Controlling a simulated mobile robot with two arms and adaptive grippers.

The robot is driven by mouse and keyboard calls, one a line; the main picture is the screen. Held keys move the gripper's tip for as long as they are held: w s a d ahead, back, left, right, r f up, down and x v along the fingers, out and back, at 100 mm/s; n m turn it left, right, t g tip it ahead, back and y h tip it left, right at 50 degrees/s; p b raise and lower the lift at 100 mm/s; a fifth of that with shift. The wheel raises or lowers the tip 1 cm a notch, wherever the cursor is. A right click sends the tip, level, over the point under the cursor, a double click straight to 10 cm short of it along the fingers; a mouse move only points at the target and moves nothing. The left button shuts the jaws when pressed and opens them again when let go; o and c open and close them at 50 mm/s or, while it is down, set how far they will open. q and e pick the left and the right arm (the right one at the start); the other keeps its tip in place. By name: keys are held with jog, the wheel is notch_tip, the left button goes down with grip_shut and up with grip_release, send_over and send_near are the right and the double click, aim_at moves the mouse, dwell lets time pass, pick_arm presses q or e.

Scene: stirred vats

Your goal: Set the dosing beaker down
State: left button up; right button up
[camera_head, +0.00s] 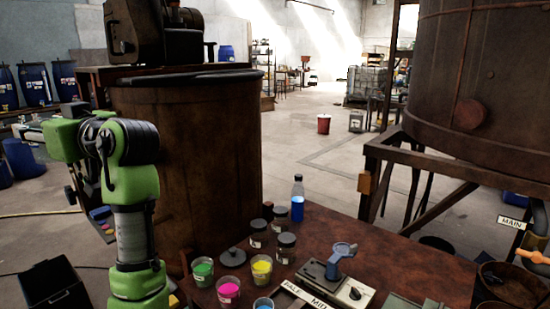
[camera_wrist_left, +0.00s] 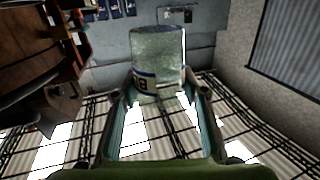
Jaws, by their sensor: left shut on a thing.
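My left gripper (camera_wrist_left: 158,98) is shut on the dosing beaker (camera_wrist_left: 158,50), a clear glass vessel with a dark-and-white label band, in the left wrist view. Its fingers sit on either side of the glass. In the head view my green left arm rises at the left and bends toward the left edge, away from the brown table (camera_head: 400,250). There the gripper is small at the edge, and I cannot make out the beaker clearly. My right gripper is not in view.
A large rusty vat (camera_head: 190,150) stands just right of my left arm. The table carries green (camera_head: 203,268), pink (camera_head: 228,290) and yellow (camera_head: 262,268) pots, lidded jars (camera_head: 286,245), a blue bottle (camera_head: 297,202) and a small device (camera_head: 335,285).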

pick_arm(q)
jog(key=w+d+f+m+t+h, duration=0.1)
jog(key=d+f+m+t+h, duration=0.4)
jog(key=f, duration=0.7)
jog(key=w+d+f+m+t+h, duration=0.1)
jog(key=d+f+m+t+h, duration=0.15)
jog(key=d+f, duration=0.65)
jog(key=s+d+f+m+t+h, duration=0.1)
jog(key=s+d+f+h, duration=0.15)
jog(key=f, duration=0.25)
jog(key=s+d+f+m+t+h, duration=0.1)
jog(key=s+f+t, duration=0.15)
jog(key=f, duration=0.25)
jog(key=s+d+f+m+h, duration=0.1)
jog(key=s+d+f+h, duration=0.1)
jog(key=s, duration=0.7)
jog(key=s+d+f+m+h, duration=0.2)
jog(key=s+d+f, duration=0.3)
jog(key=s, duration=0.5)
jog(key=shift+f+h, duration=0.4)
jog(key=shift+h, duration=0.3)
jog(key=shift+s+m, duration=0.1)
jog(key=shift+m, duration=0.25)
